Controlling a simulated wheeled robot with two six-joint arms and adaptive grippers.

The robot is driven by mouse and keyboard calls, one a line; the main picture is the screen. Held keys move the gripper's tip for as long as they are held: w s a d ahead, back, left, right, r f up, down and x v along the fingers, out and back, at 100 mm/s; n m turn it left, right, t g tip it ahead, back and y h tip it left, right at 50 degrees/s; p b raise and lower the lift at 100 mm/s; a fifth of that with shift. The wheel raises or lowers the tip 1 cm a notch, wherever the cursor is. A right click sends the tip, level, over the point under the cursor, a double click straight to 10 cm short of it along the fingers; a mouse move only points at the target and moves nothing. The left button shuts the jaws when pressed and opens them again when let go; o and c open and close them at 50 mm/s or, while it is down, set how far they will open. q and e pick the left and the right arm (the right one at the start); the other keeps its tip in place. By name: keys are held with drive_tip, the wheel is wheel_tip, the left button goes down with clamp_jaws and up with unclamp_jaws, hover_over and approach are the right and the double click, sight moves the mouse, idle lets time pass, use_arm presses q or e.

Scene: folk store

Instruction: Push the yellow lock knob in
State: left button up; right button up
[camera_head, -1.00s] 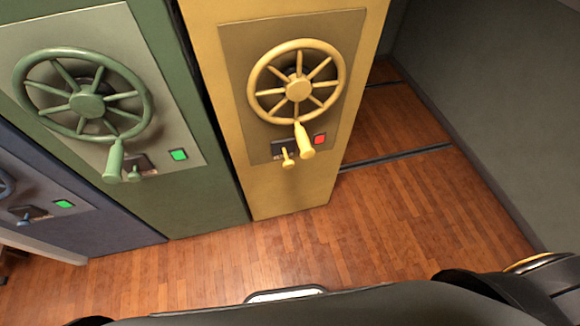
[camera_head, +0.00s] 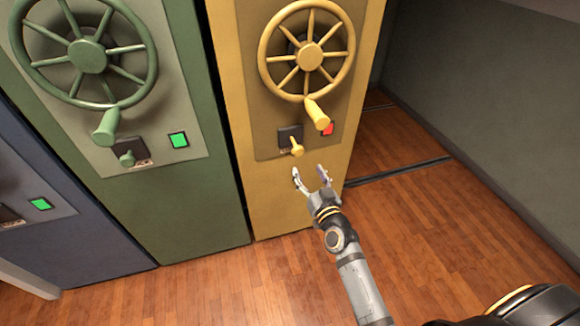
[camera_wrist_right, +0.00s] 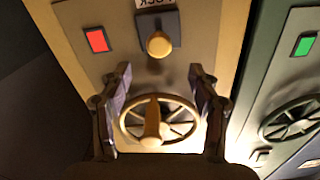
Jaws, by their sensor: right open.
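The yellow lock knob (camera_head: 297,147) sticks out from a dark square plate on the yellow cabinet (camera_head: 240,95), below the yellow handwheel (camera_head: 309,57). In the right wrist view the knob (camera_wrist_right: 159,45) shows end-on, under a partly cut-off label reading LOCK. My right gripper (camera_head: 310,174) is open and empty, just below the knob in the head view and apart from it. In the right wrist view its two fingers (camera_wrist_right: 162,80) stand apart, with the knob beyond and between them. My left gripper is in neither view.
A red light (camera_head: 328,129) sits right of the knob, partly behind the wheel's handle (camera_head: 317,114). A green cabinet (camera_head: 190,195) with its own wheel and green light (camera_head: 178,140) stands to the left, then a blue one (camera_head: 90,235). The wooden floor (camera_head: 430,225) at right is clear.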

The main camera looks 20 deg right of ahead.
sight(299, 153)
drive_tip(key=w, duration=1)
drive_tip(key=shift+w+a+p, duration=0.1)
drive_tip(key=shift+w+p, duration=0.2)
drive_tip(key=shift+w, duration=0.1)
drive_tip(key=shift+c, duration=0.2)
clamp_jaws()
